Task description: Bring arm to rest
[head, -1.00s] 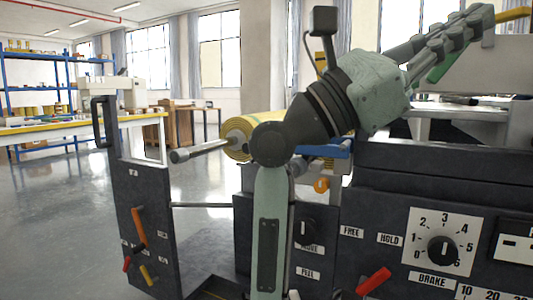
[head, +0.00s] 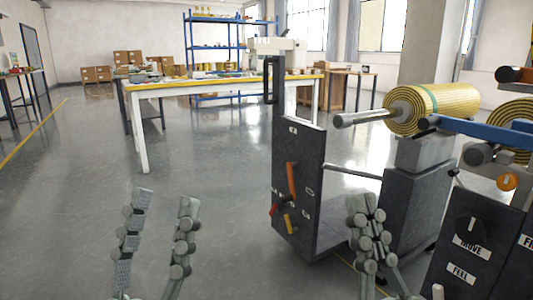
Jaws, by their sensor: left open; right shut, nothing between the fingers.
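My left gripper (head: 160,222) is at the bottom left of the head view. Its two fingers stand apart, pointing up, with only bare floor behind them. My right gripper (head: 366,212) is at the bottom, right of the middle. Its fingers are together with nothing between them, and it shows in front of the machine's dark base. Most of both arms is out of view below the picture.
A dark machine panel (head: 298,195) with orange, red and yellow levers stands right of centre. A yellow striped roll (head: 440,107) on a shaft and a control cabinet (head: 480,240) are to the right. A yellow-edged table (head: 220,83) stands behind. The left floor is clear.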

